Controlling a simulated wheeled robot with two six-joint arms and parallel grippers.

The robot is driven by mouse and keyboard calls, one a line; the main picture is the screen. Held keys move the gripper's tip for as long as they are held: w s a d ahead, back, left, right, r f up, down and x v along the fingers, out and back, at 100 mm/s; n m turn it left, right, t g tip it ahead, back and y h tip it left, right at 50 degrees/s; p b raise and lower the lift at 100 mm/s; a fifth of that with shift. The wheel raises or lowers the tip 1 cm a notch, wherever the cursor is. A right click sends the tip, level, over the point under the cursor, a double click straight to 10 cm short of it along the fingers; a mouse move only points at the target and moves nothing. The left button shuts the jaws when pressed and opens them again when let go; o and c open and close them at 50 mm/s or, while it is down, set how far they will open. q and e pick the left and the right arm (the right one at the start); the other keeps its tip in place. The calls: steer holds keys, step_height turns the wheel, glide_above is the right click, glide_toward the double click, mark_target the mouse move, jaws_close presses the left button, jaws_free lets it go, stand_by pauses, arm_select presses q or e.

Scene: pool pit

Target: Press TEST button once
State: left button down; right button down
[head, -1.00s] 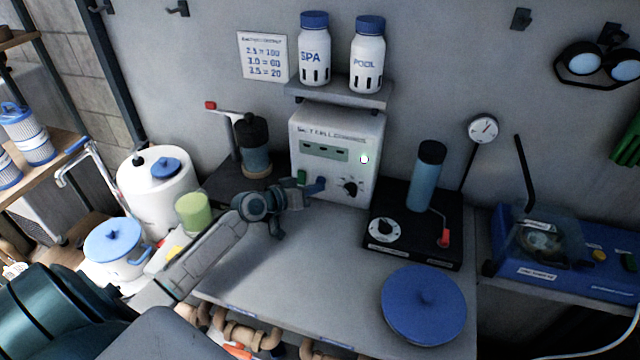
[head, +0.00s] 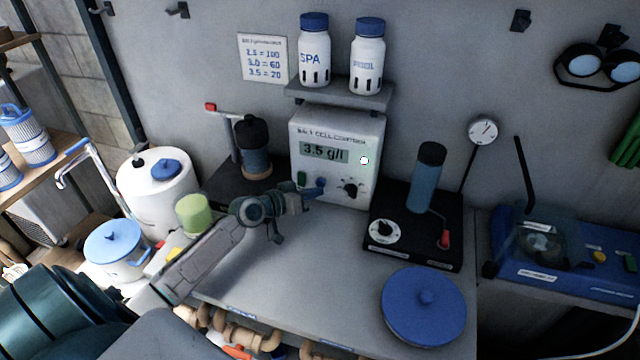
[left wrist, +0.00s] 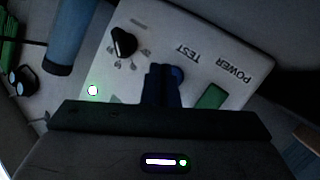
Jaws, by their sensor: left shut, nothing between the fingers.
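The grey-white control box (head: 345,128) stands against the wall, its display (head: 324,152) reading "3.5 g/l". The round blue TEST button (head: 320,183) is low on its front, between a green POWER switch (head: 302,179) and a black knob (head: 350,188). My left gripper (head: 312,193) is shut and empty, its tips in front of the button. In the left wrist view the dark fingertips (left wrist: 161,72) overlap the blue button (left wrist: 178,74), partly hiding it. I cannot tell whether they touch it. My right gripper is not in view.
A black stand with a blue cylinder (head: 428,178) is right of the box, and a dark-topped jar (head: 254,150) left. A shelf (head: 340,94) with two bottles hangs above. A blue lid (head: 424,306) lies on the bench front; the bench (head: 320,260) between is clear.

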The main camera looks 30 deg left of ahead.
arm_select(q)
steer(key=shift+s, duration=0.25)
steer(key=shift+s+d+p, duration=0.2)
steer(key=shift+s+p, duration=0.05)
steer(key=shift+s, duration=0.55)
steer(key=shift+s+d+p, duration=0.2)
steer(key=shift+s, duration=0.55)
steer(key=shift+s+d+p, duration=0.2)
steer(key=shift+s+p, duration=0.05)
steer(key=shift+s, duration=0.55)
steer(key=shift+r, duration=0.1)
